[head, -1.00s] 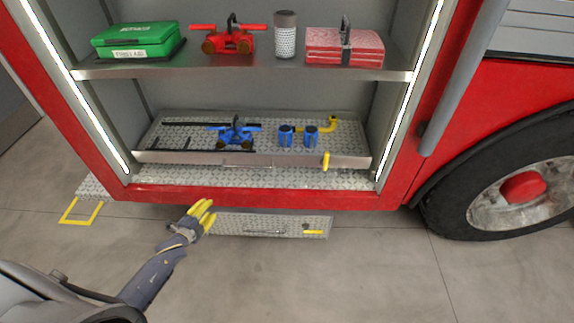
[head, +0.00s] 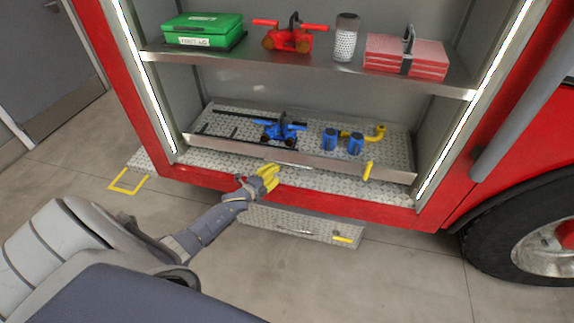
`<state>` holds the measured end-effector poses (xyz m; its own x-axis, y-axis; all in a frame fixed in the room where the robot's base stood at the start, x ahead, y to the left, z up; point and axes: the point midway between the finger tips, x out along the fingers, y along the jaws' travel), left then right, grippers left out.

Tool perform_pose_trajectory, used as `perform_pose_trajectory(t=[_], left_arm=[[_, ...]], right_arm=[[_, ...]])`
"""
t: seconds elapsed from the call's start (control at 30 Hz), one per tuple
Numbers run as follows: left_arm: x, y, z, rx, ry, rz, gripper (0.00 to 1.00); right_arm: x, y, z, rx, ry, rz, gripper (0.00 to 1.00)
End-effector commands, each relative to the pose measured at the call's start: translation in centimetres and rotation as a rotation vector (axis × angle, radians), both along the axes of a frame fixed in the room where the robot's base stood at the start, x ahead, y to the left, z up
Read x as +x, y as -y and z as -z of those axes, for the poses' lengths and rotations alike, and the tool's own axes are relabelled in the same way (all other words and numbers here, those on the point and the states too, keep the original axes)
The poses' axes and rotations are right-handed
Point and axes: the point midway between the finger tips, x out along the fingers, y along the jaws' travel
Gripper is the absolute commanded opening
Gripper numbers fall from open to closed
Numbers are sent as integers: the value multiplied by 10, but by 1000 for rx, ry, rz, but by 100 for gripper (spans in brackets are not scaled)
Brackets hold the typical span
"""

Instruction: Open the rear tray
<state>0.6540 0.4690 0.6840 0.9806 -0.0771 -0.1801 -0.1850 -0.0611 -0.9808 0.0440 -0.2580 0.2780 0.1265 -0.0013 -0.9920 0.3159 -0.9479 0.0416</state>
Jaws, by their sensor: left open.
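A metal tray (head: 405,152) with a checkered floor sits in the lower compartment of the red truck. Its front panel has a slim handle (head: 290,165) near the middle and a yellow latch (head: 368,171) toward the right. Below the red sill, a checkered drawer front (head: 265,220) has its own handle (head: 293,229) and a small yellow latch (head: 342,239). My left gripper (head: 272,174) has yellow fingers, is open and empty, and overlaps the sill just below the tray's front panel. Whether it touches anything cannot be told. My right gripper is not in view.
The tray carries a blue valve (head: 280,130), blue couplings (head: 330,139) and a yellow elbow (head: 365,136). The shelf (head: 290,68) above holds a green first aid box (head: 203,30) and other gear.

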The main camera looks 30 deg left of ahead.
Motion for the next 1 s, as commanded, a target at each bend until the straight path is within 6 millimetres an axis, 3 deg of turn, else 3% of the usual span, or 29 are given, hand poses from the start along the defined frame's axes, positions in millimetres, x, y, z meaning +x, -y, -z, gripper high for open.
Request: perform_pose_trajectory(t=[0.5, 1.0], left_arm=[[61, 5, 10, -2, 0, -1, 36], [86, 7, 16, -1, 0, 0, 36]], right_arm=[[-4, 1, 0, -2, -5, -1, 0], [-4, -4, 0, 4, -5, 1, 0]])
